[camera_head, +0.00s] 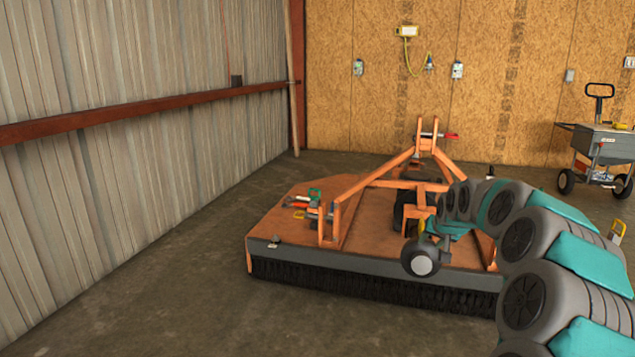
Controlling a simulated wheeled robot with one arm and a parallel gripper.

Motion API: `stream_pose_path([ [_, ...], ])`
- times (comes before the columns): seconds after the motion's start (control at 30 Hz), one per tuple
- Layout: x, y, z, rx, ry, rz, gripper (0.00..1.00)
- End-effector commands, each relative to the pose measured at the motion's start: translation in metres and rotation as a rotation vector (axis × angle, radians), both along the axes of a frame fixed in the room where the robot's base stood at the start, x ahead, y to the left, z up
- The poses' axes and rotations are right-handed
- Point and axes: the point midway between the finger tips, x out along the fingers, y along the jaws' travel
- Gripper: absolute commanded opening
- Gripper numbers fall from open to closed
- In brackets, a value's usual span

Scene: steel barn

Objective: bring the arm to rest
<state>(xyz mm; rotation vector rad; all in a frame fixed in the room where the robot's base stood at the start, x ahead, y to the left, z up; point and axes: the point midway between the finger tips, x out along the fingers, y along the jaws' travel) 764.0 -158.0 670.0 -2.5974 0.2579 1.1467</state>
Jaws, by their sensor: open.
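My arm (525,260) enters from the lower right in grey and teal links. It curves up and to the left over the right side of the orange mower deck. A rounded grey arm part with a pale end face (420,260) shows in front of the deck's frame. I cannot make out the fingers of my gripper; they seem hidden behind the arm links. No object is visibly held. I cannot tell whether the arm touches the machine.
The orange machine (385,250) has a raised frame and black bristles along its front. Small tools (314,196) lie on its left side. A red-handled tool (446,135) sits on the frame's top. A grey cart (603,145) stands at back right. The left floor is clear.

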Motion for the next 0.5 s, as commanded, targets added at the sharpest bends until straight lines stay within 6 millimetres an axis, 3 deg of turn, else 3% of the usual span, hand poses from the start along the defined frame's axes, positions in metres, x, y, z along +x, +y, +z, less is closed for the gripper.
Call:
stream_pose_path([
  [0.27,-0.035,0.037,0.005,0.008,0.062,0.064,0.47],
  [0.5,-0.095,0.083,0.009,0.007,0.161,0.152,0.47],
])
